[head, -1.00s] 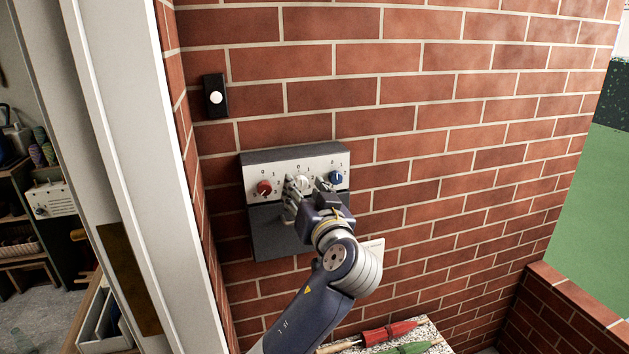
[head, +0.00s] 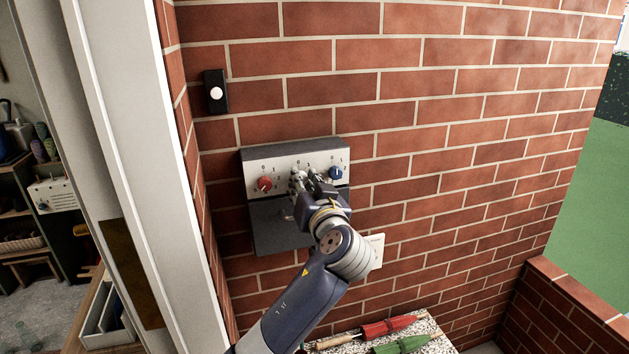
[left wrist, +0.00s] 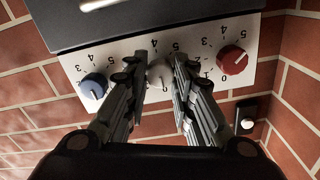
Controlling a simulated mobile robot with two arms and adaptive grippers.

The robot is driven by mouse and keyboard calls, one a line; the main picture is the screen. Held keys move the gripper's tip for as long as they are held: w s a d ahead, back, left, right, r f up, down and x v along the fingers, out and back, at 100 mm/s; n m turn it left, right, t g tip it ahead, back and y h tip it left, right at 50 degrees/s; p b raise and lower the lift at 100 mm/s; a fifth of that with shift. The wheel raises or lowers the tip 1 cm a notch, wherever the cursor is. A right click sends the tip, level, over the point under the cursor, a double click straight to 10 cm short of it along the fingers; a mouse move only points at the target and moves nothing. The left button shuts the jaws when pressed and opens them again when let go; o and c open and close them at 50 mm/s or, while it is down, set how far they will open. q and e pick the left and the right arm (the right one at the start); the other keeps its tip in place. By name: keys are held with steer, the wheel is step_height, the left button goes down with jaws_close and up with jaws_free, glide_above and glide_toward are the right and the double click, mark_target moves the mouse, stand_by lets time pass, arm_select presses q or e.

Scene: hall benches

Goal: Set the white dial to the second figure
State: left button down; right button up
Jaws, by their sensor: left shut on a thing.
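The white dial (left wrist: 158,75) is the middle one of three on a grey box with a pale face (head: 262,165) on the brick wall. My left gripper (head: 306,180) reaches up to it from below and is shut on it, one finger on each side in the left wrist view. In the head view the fingers hide most of the dial. Figures are printed around it, but I cannot tell which one its mark points to. The red dial (head: 265,184) is to the left and the blue dial (head: 336,173) to the right. My right gripper is not in view.
A black plate with a round white button (head: 216,92) is on the wall, up and left of the box. A pale plate (head: 376,250) is low on the right. A speckled surface below holds a red tool (head: 390,327) and a green one (head: 405,345). A white door frame stands left.

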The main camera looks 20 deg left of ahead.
arm_select(q)
steer(key=shift+a+r+m+p, duration=0.2)
steer(key=shift+r+m+p, duration=0.2)
steer(key=shift+m+p, duration=0.3)
steer(key=m+p, duration=0.3)
steer(key=m, duration=0.1)
steer(key=shift+r+m, duration=0.15)
steer(key=shift+m, duration=0.15)
steer(key=m+p, duration=0.5)
steer(key=m, duration=0.1)
steer(key=m+p, duration=0.9)
steer(key=m, duration=0.1)
steer(key=shift+p, duration=0.4)
steer(key=m+p, duration=0.2)
steer(key=m, duration=0.1)
steer(key=shift+f+m+p, duration=0.2)
steer(key=shift+m+p, duration=0.1)
steer(key=shift+p, duration=0.1)
steer(key=shift+f+m+p, duration=0.1)
steer(key=shift+m+p, duration=0.25)
steer(key=shift+m, duration=0.15)
steer(key=shift+f, duration=0.1)
